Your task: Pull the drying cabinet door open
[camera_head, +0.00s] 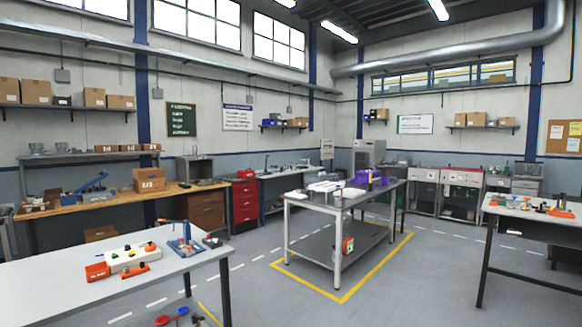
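A light grey box-shaped cabinet (369,152) stands at the back, near the room's corner and behind the middle table. It may be the drying cabinet, but it is too small and far away to be sure. I cannot make out its handle or tell how its door stands. Its lower part is partly hidden by the table and the things on it. Neither of my grippers shows in the head view.
A metal table (300,202) stands mid-room inside yellow floor lines. A white table (60,290) with red parts is at the front left, another table (545,222) at the right. A red drawer unit (245,202) stands at the back. Grey floor (440,275) is clear between the tables.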

